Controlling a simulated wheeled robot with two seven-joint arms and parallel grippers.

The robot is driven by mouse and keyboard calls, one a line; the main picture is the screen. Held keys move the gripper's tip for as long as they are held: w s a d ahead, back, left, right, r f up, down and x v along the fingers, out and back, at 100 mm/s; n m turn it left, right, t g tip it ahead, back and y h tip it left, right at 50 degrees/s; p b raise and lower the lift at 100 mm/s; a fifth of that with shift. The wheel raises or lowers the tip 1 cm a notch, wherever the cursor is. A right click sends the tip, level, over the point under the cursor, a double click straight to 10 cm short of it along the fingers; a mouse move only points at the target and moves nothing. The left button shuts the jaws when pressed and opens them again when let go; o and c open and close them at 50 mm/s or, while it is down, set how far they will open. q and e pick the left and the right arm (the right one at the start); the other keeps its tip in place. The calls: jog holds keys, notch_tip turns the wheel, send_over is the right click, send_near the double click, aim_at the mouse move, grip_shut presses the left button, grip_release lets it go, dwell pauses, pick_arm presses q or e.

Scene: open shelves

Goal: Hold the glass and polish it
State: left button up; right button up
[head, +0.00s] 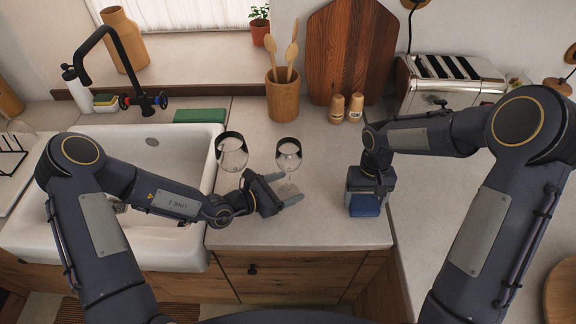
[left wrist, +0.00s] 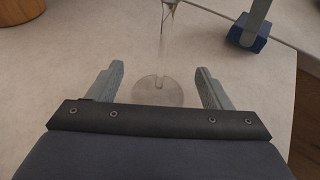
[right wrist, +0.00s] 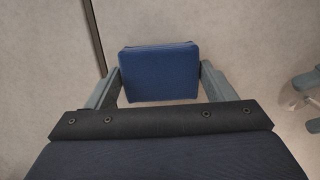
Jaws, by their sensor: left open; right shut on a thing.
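A clear stemmed glass (head: 289,155) stands upright on the counter. My left gripper (head: 285,189) is open low beside it, its fingers pointing toward the glass's stem and foot. In the left wrist view the round foot (left wrist: 158,92) shows between and just beyond the two fingers, with the bowl cut off at the top. My right gripper (head: 366,190) is shut on a blue block (head: 364,206), which looks like a sponge or cloth pad, to the right of the glass. The block (right wrist: 160,72) sits between both fingers in the right wrist view.
A second glass (head: 232,152) stands to the left, by the white sink (head: 120,241). Behind are a utensil pot (head: 283,101), two shakers (head: 346,108), a cutting board (head: 349,50) and a toaster (head: 450,80). The counter between the glass and the blue block is clear.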

pick_arm(q)
grip_shut()
dwell(0.5)
